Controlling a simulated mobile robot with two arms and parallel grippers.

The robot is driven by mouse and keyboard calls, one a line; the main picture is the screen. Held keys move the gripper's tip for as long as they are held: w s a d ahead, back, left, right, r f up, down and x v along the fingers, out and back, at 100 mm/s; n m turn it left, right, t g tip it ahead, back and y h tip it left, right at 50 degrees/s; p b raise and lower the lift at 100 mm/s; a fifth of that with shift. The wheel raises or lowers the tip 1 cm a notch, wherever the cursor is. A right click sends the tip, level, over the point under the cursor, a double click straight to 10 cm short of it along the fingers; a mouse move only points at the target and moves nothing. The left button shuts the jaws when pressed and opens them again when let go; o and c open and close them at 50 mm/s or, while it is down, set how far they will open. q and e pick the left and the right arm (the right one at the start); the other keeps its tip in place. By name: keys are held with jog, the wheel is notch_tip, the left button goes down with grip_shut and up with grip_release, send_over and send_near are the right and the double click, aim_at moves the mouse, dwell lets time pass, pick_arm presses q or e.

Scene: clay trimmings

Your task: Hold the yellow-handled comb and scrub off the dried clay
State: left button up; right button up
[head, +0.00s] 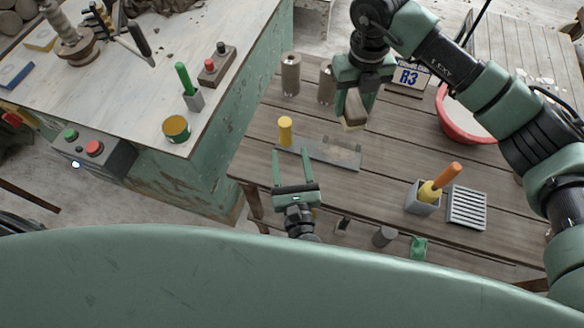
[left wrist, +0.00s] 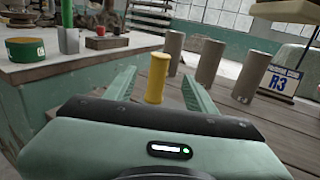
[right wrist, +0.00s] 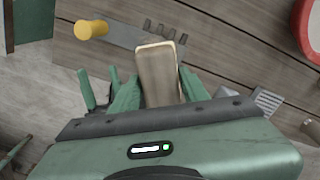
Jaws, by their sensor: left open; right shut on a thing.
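The comb lies on the plank table, its yellow handle (head: 285,130) upright at the left end of a grey toothed metal plate (head: 318,150). A brownish patch, seemingly dried clay (head: 343,155), is on the plate's right part. My left gripper (head: 292,153) is open, fingers pointing at the handle; the handle (left wrist: 157,78) shows between the fingers in the left wrist view, with no clear contact. My right gripper (head: 352,93) is shut on a brown block-like brush with a pale edge (right wrist: 157,75), held above the table behind the plate's right end. Its underside is hidden.
Grey-brown cylinders (head: 291,75) stand behind the comb. A grey holder (head: 422,198) with orange- and yellow-handled tools and a slatted grey rack (head: 467,207) are front right. A red basin (head: 465,118) and R3 sign (head: 409,77) are farther back. A green-sided bench (head: 235,130) is left.

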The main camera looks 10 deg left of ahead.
aim_at(286, 130)
pick_arm(q)
jog(key=x, duration=0.8)
jog(key=shift+w+a, duration=0.15)
jog(key=shift+w, duration=0.15)
grip_shut()
